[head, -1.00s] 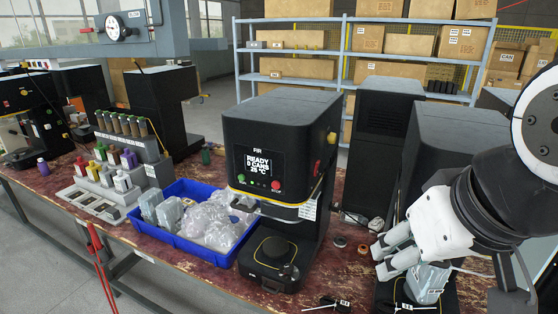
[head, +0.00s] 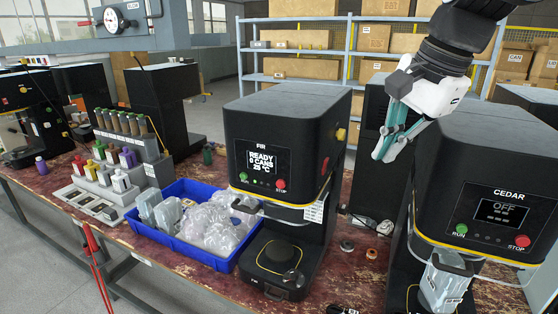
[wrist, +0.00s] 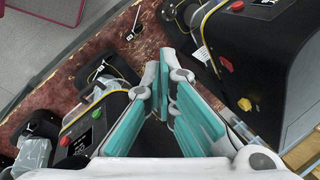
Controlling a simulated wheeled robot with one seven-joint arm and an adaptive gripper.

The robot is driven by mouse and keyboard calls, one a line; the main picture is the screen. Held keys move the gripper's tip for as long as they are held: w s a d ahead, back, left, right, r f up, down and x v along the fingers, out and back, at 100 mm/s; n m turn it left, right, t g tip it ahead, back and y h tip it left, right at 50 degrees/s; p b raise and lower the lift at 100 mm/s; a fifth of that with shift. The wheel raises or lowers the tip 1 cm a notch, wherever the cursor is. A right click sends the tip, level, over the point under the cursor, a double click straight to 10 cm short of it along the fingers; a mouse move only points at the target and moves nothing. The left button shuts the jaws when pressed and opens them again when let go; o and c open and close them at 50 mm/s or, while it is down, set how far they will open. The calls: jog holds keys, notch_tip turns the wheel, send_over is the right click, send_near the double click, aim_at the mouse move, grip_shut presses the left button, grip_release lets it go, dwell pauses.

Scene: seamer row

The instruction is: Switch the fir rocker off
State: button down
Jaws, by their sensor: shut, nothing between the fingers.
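The fir machine (head: 285,140) is a black box labelled FIR. Its lit screen (head: 262,160) reads READY, 0 CANS, 25 °C. A green button and a red STOP button (head: 280,184) sit below the screen. Its right side carries a yellow knob (head: 340,134) and a red control (head: 324,166); they also show in the wrist view as a yellow knob (wrist: 244,104) and a red control (wrist: 225,65). I cannot tell which control is the rocker. My gripper (head: 382,155), with teal finger pads, is shut and empty, in the air right of the fir machine, apart from it.
The cedar machine (head: 490,160), its screen reading OFF, stands at the right with a grey bagged item (head: 440,285) at its front. A blue bin (head: 140,222) of clear bags lies left of the fir machine. Small round parts lie on the red bench between the machines.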

aim_at(326, 166)
jog(key=w+d+f+m+y+b, duration=0.1)
jog(key=w+d+f+m, duration=0.1)
jog(key=w+m, duration=0.3)
jog(key=w+d+f+m+g+b, duration=0.1)
jog(key=w+d+m, duration=0.3)
jog(key=w, duration=0.9)
jog(key=shift+w+d+f+m+y+b, duration=0.4)
jog(key=shift+f+m+b, duration=0.4)
jog(key=shift+m, duration=0.4)
jog(key=shift+f, duration=0.1)
jog(key=w+a+f+p, duration=0.3)
jog(key=a+f, duration=0.3)
jog(key=f, duration=0.2)
jog(key=shift+w+a+f, duration=0.35)
jog(key=shift+w+f, duration=0.05)
jog(key=shift+a, duration=0.1)
